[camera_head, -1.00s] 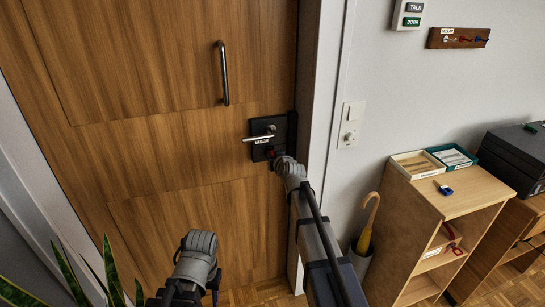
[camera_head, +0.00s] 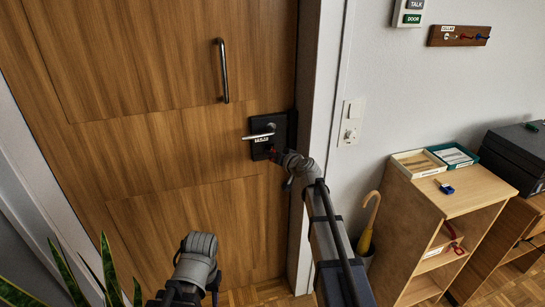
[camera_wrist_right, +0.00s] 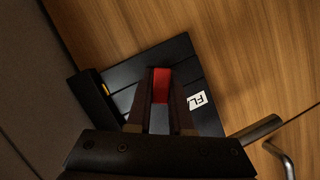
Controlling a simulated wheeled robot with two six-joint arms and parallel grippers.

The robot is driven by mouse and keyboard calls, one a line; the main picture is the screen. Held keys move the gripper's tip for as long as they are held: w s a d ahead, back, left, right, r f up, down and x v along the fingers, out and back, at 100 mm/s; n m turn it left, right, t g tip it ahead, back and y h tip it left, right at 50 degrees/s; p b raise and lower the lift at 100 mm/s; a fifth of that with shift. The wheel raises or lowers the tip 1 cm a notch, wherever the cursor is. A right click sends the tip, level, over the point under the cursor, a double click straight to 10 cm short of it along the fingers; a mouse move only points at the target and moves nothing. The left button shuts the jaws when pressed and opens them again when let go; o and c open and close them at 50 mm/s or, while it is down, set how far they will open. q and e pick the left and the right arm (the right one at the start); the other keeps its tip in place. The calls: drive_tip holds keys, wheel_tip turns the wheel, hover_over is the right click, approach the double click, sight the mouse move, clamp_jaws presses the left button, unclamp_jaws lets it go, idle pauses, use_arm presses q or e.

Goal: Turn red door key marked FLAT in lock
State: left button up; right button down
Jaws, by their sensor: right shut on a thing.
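The red key (camera_wrist_right: 161,85) is between the fingers of my right gripper (camera_wrist_right: 160,112) in the right wrist view, over the black lock plate (camera_wrist_right: 185,68). A small red bit shows at the plate's lower part in the head view, by my right gripper (camera_head: 276,154). That gripper is shut on the key. The key's tip and the keyhole are hidden. The metal lever handle (camera_head: 258,137) lies about level on the plate. My left arm's end (camera_head: 196,252) is low before the door; its fingers are not clear.
The wooden door (camera_head: 165,160) with a vertical pull bar (camera_head: 223,72) fills the left. A light frame and wall stand right of the lock. A wooden shelf (camera_head: 470,196), trays (camera_head: 419,162) and an umbrella (camera_head: 367,228) are at right. Plant leaves (camera_head: 70,270) stand at lower left.

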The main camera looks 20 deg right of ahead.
drive_tip(key=shift+w, duration=0.15)
drive_tip(key=shift+w+d+m+y+b, duration=0.1)
drive_tip(key=shift+m+y+b, duration=0.2)
drive_tip(key=shift+b, duration=0.05)
drive_tip(key=shift+m+t+y+b, duration=0.3)
drive_tip(key=shift+m+y+b, duration=0.8)
drive_tip(key=shift+m+b, duration=0.1)
drive_tip(key=shift+r+m+y+b, duration=0.1)
drive_tip(key=shift+m+y+b, duration=0.2)
drive_tip(key=shift+b, duration=0.05)
drive_tip(key=shift+w, duration=0.1)
